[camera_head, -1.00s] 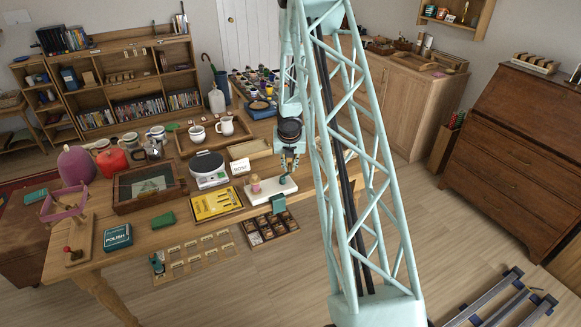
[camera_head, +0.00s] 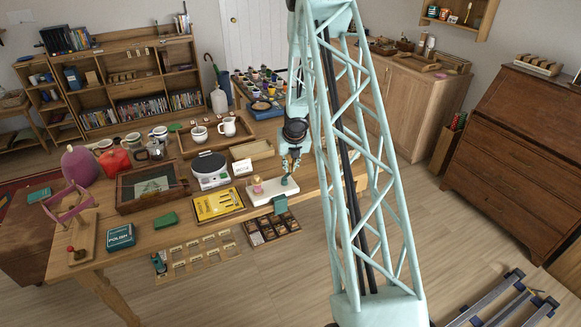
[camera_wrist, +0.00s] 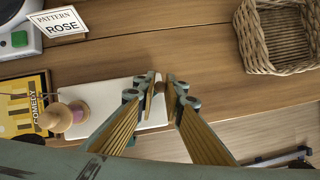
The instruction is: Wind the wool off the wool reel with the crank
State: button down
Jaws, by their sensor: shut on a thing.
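In the head view the reel (camera_head: 257,184) and the white base (camera_head: 262,196) are at the table's front edge. My gripper (camera_wrist: 161,86) is at the base's right end, apart from the reel. Its fingers close on a small brown piece (camera_wrist: 160,88), apparently the crank's knob; the rest of the crank is hidden by the fingers. In the head view my gripper (camera_head: 291,162) is above the base.
A wicker basket (camera_wrist: 275,40) is at upper right. In the head view, a purple frame (camera_head: 68,203) stands at far left. Bare tabletop (camera_wrist: 140,45) lies behind the base.

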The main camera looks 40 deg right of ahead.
jog(key=shift+w+n+y+p, duration=0.3)
jog(key=shift+n+p, duration=0.25)
jog(key=shift+n, duration=0.35)
jog(key=shift+w+a+r+n+t+p, duration=0.1)
jog(key=shift+w+n+t+p, duration=0.2)
jog(key=shift+n+p, duration=0.25)
jog(key=shift+w+a+n+y+p, duration=0.25)
jog(key=shift+n+y+p, duration=0.15)
jog(key=shift+n+p, duration=0.35)
jog(key=shift+w+a+n+y+p, duration=0.2)
jog(key=shift+n+y+p, duration=0.2)
jog(key=shift+n, duration=0.5)
jog(key=c, duration=2.7)
grip_release()
jog(key=shift+v, duration=5.9)
